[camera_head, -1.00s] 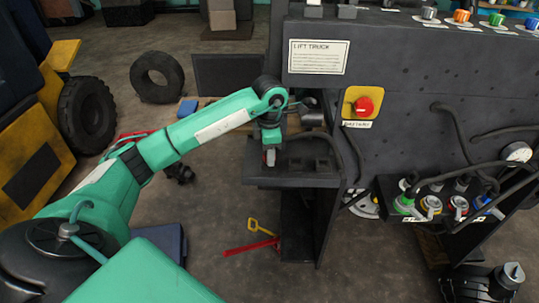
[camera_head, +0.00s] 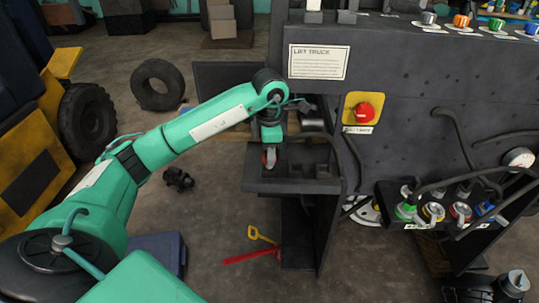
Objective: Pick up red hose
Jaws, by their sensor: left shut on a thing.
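My left gripper (camera_head: 269,158) points down over the left end of the dark shelf (camera_head: 290,187) on the front of the lift truck. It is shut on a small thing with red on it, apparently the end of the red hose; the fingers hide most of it. Black hoses arch over the shelf beside it. At the right, a row of coloured couplings includes one with a red ring (camera_head: 460,211), between a yellow one (camera_head: 432,211) and a blue one (camera_head: 486,209). My right gripper is not in view.
A red knob (camera_head: 364,113) on a yellow plate sits right of the shelf. A red bar (camera_head: 251,256) and a yellow-handled piece (camera_head: 260,236) are on the floor below. Tyres (camera_head: 158,85) stand at the left.

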